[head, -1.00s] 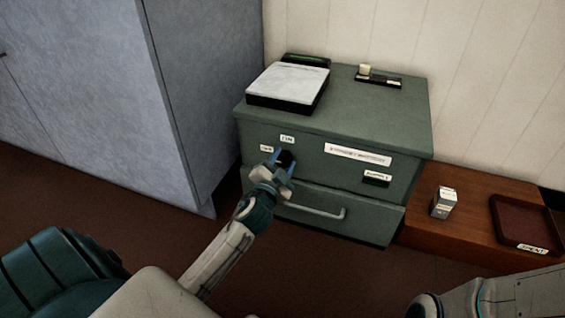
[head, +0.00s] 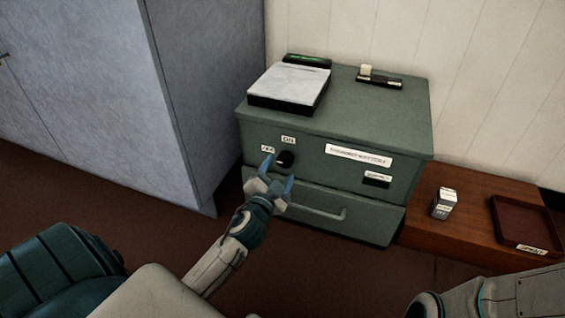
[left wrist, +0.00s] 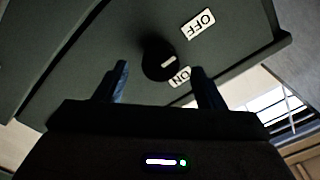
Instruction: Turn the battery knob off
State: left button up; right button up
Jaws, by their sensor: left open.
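The black battery knob (head: 285,159) is on the front of the green cabinet (head: 400,110), right of the OFF label (head: 267,149) and below the ON label (head: 288,139). In the left wrist view the knob (left wrist: 155,55) has a white mark slanting up and right, roughly toward the side of the OFF label (left wrist: 198,24); the ON label (left wrist: 180,76) is beside the knob. My left gripper (head: 278,177) is open and empty, just in front of and below the knob, apart from it. My right gripper is not in view, only part of that arm.
A drawer handle (head: 318,212) is below the knob. A paper-topped box (head: 290,83) and a small black holder (head: 378,80) sit on the cabinet. A wooden bench (head: 460,215) at right bears a small carton (head: 444,203) and a dark red tray (head: 510,199). A grey locker (head: 205,80) stands left.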

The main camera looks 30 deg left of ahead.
pick_arm(q)
jog(key=v, duration=0.7)
jog(key=shift+w, duration=0.1)
